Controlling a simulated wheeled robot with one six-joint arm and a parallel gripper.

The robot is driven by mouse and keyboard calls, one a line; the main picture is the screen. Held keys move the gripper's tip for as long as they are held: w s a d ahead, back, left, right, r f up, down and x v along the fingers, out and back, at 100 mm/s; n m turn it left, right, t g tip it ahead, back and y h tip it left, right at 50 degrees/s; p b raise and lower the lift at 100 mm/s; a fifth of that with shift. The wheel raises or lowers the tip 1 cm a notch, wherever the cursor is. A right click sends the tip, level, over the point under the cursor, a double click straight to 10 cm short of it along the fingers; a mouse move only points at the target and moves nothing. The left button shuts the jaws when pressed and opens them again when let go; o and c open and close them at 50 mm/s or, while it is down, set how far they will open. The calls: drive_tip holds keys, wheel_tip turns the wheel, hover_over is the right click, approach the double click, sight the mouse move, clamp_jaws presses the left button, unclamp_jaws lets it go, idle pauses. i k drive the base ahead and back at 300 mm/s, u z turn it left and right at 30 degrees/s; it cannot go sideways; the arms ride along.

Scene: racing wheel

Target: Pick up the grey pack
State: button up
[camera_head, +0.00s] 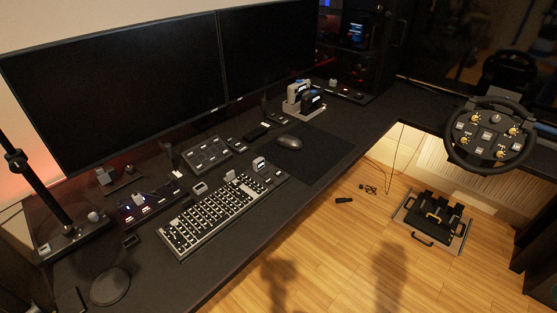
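No single thing is plainly the grey pack; several small grey items lie on the black desk (226,262). One small grey block (258,163) stands at the keyboard's upper right end. Another small grey piece (230,176) sits along the keyboard's back edge, and a flat grey one (200,188) lies behind it. A grey stand (303,109) with upright grey and dark items is further back, near the right monitor. I cannot tell which of these is the pack. My gripper is not in view.
A keyboard (222,213), a mouse (289,142) and two large monitors (115,88) crowd the desk. A racing wheel (490,135) stands at right, with pedals (436,217) on the wooden floor (330,255).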

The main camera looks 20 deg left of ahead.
sight(259, 164)
drive_tip(key=u, duration=0.05)
drive_tip(key=i, duration=0.65)
drive_tip(key=u, duration=0.8)
drive_tip(key=i, duration=0.55)
drive_tip(key=u, duration=0.7)
